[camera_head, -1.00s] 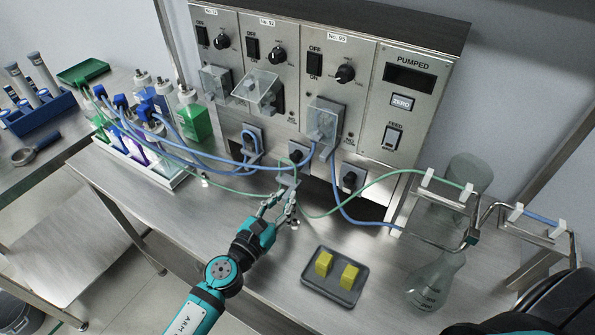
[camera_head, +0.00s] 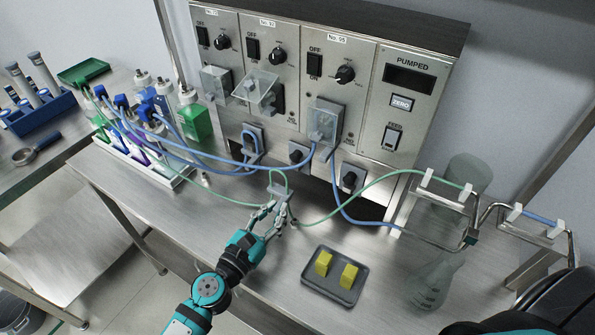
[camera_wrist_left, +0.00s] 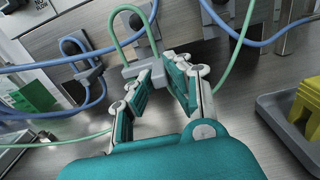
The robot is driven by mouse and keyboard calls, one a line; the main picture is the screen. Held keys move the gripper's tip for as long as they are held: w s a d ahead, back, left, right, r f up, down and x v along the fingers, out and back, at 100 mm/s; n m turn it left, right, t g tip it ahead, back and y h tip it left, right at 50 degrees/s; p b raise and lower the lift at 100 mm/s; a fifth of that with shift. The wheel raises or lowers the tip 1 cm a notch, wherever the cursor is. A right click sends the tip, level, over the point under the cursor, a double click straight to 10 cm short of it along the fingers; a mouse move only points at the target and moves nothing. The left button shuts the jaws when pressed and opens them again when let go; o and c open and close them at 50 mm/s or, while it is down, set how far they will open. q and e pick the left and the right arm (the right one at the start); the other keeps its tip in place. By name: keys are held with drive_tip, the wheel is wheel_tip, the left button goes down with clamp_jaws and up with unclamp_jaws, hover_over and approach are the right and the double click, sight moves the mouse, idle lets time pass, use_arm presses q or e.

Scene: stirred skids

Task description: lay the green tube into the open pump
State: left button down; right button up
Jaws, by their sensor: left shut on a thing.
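The green tube (camera_head: 355,193) runs from the bottle rack on the left to the wire stand on the right. Its middle rises in an upright loop from a grey holder (camera_head: 283,190). My left gripper (camera_head: 275,212) is shut on this holder, low in front of the panel. In the left wrist view, the loop (camera_wrist_left: 118,35) stands above the holder (camera_wrist_left: 143,72), between the fingertips (camera_wrist_left: 162,78). The open pump (camera_head: 262,92), under No. 92, has its clear cover tilted up. It is above and left of the gripper, apart from the tube. My right gripper is not in view.
Blue tubes (camera_head: 200,156) cross in front of the panel left of the gripper. A blue loop (camera_head: 252,143) sits in a lower mount. A grey tray (camera_head: 318,286) with yellow blocks and a glass flask (camera_head: 430,287) stand right. The bench front is clear.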

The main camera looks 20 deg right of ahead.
use_arm(q)
drive_tip(key=shift+s+a, duration=0.3)
drive_tip(key=shift+a, duration=0.05)
wheel_tip(320, 180, up, 5)
drive_tip(key=w+a+p, duration=0.1)
drive_tip(key=w+p, duration=0.1)
drive_tip(key=p, duration=0.2)
drive_tip(key=shift+a+r, duration=0.2)
drive_tip(key=shift+a, duration=0.1)
drive_tip(key=shift+w+p, duration=0.1)
drive_tip(key=shift+p, duration=0.2)
wheel_tip(320, 180, up, 5)
drive_tip(key=w+a+p, duration=0.1)
drive_tip(key=w+p, duration=0.1)
drive_tip(key=p, duration=0.2)
drive_tip(key=shift+a+r, duration=0.2)
drive_tip(key=shift+a, duration=0.15)
drive_tip(key=r+p, duration=0.1)
drive_tip(key=w+r+p, duration=0.1)
drive_tip(key=a+r+p, duration=0.1)
drive_tip(key=shift+w+r, duration=0.2)
idle(0.4)
